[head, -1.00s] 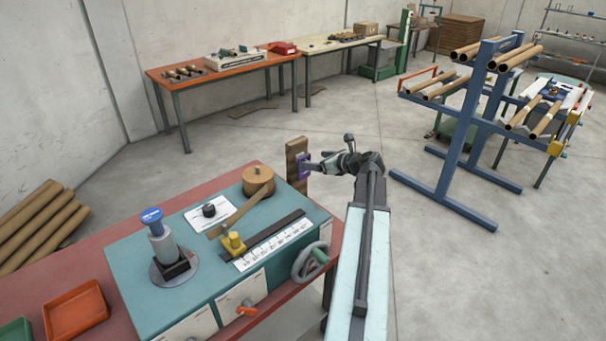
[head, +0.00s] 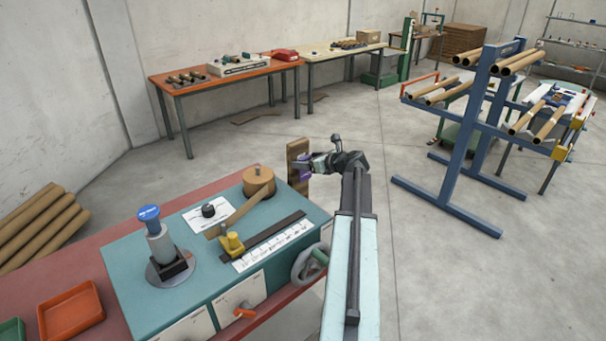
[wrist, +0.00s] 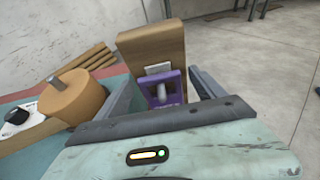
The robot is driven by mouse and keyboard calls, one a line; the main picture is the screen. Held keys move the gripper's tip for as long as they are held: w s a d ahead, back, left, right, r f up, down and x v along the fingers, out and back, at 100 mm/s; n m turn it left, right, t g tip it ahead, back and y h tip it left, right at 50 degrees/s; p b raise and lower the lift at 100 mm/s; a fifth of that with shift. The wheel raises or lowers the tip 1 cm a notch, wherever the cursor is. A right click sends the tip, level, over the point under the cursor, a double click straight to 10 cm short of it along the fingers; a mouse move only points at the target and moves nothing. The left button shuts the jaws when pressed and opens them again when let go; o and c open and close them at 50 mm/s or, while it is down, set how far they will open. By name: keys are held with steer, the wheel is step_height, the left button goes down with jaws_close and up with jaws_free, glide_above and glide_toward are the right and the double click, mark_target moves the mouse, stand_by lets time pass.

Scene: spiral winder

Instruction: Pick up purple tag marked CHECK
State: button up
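The purple tag (wrist: 168,88) hangs on a peg on the upright wooden board (wrist: 154,49) in the wrist view; its lettering is too small to read. In the head view, the tag shows only as a bit of purple beside my gripper, against the board (head: 297,155). My gripper (wrist: 163,93) is open, with one finger at each side of the tag in the wrist view. I cannot tell whether either finger touches it. The lower part of the tag is hidden behind my gripper's body.
The teal winder bench (head: 130,286) stands left of my arm, with a wooden spool (head: 258,181), a blue-topped post (head: 152,222) and a handwheel (head: 310,263). A blue rack of cardboard tubes (head: 468,140) stands to the right. The floor between is clear.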

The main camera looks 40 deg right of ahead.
jaws_close()
steer(key=shift+r+p, duration=0.6)
steer(key=shift+s+r+p, duration=0.1)
steer(key=shift+r+p, duration=0.35)
steer(key=shift+r, duration=0.05)
steer(key=s+a, duration=0.1)
steer(key=s, duration=1.6)
steer(key=shift+s+a+f+b, duration=0.15)
steer(key=shift+s+f+b, duration=0.15)
steer(key=shift+s+f, duration=0.1)
